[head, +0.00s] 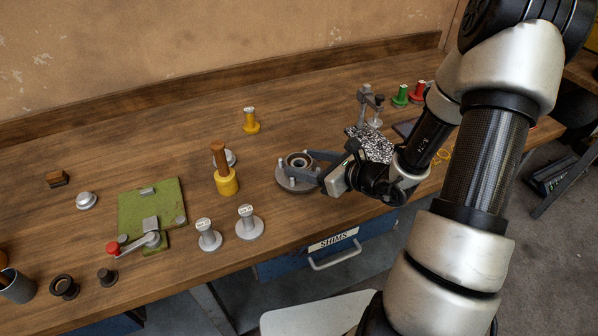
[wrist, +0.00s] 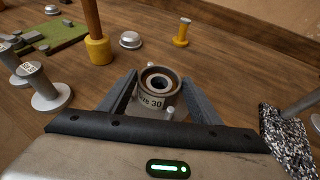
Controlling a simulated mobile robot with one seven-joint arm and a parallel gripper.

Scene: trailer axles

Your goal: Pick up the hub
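The hub (head: 296,163) is a round grey part with a flanged base and a dark ring bore at its top. It stands upright on the workbench at the middle of the head view. In the wrist view the hub (wrist: 158,92) shows a label that seems to end in "30". My gripper (head: 311,165) reaches in from the right, low over the bench. In the wrist view its fingers (wrist: 158,88) are spread, one on each side of the hub, with gaps visible between. The hub's lower flange is partly hidden by the gripper body.
Left of the hub stand a yellow-based mallet (head: 227,183) and two silver flanged posts (head: 248,224). A yellow post (head: 251,122) stands behind. A pile of metal shavings (head: 372,145) and a grey stand (head: 364,105) lie behind my gripper. A green plate (head: 150,205) lies far left.

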